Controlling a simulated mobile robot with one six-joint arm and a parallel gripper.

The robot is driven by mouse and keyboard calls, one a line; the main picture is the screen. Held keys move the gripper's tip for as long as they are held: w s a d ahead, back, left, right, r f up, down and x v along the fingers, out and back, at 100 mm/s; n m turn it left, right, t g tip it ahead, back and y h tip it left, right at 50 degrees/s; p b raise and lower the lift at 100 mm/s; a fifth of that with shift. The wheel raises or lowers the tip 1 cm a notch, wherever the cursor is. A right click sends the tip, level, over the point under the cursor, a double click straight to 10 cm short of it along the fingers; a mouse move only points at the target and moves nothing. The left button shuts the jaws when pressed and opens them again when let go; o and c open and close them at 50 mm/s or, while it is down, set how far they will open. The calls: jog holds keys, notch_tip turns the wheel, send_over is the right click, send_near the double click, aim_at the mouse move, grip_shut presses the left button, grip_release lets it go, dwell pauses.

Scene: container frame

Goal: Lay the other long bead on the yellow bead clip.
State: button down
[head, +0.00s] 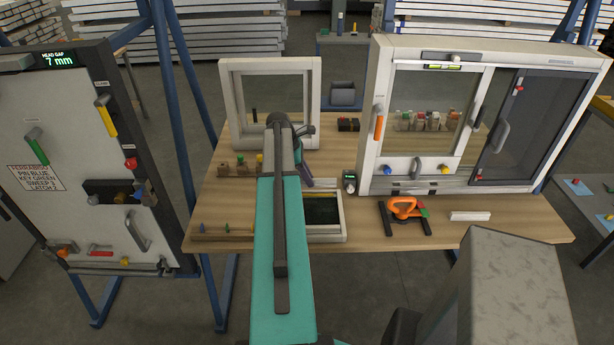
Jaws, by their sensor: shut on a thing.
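My gripper (306,176) is at the far end of my teal arm, over the middle of the bench, and my arm hides much of it. It is shut on a pale long bead (325,183), which shows as a short light strip to the right of the fingers, behind the flat frame. The flat pale frame (341,216) with a dark pane lies on the bench, its left side hidden by my arm. Small coloured clips stand on wooden blocks left of my arm, one with a yellow top (259,159). I cannot tell for sure which is the yellow bead clip.
A white strip (470,216) lies at the bench's front right, beside an orange suction lifter (404,207). An upright empty frame (231,92) stands at the back left. A large sliding window (377,150) stands at the right, and a door panel (70,130) at the left.

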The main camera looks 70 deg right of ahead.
jog(key=shift+f+b, duration=0.5)
jog(key=shift+f, duration=1.35)
jog(key=shift+f, duration=0.55)
dwell(0.8)
jog(key=c, duration=1.6)
grip_release()
jog(key=b+v, duration=0.3)
jog(key=v, duration=0.9)
jog(key=shift+v, duration=0.9)
jog(key=shift+r, duration=0.1)
